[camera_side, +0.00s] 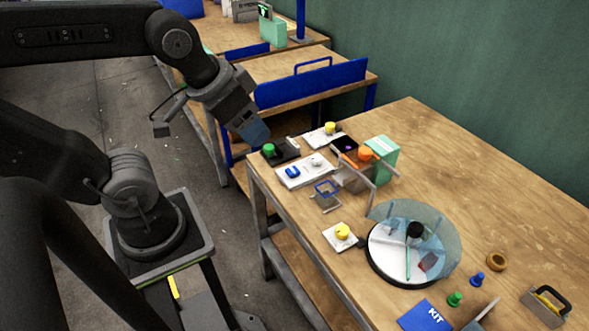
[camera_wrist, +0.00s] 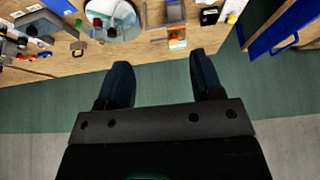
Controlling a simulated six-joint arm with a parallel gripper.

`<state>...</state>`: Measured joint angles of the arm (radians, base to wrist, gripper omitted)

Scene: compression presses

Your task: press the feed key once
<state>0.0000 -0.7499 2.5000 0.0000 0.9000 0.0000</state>
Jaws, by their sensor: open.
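No readable label marks the feed key, so I cannot tell which control it is. In the side view a green button (camera_side: 268,149) sits on a black base at the table's far left corner. A yellow button (camera_side: 330,128) on a white plate is behind it. Another yellow button (camera_side: 343,232) on a white plate is nearer the front edge. A white plate (camera_side: 304,171) carries a blue part (camera_side: 292,171). My gripper (camera_side: 257,133) hangs above and left of the green button, apart from it. In the wrist view my gripper (camera_wrist: 159,65) is open with nothing between the fingers.
A round clear-covered unit (camera_side: 375,262) stands mid-table; it also shows in the wrist view (camera_wrist: 125,20). A mint-green box (camera_side: 384,158) with an orange part (camera_side: 365,153) stands behind the plates. Small pegs, a blue KIT card (camera_side: 425,316) and a handled block are at right. The table's back right is clear.

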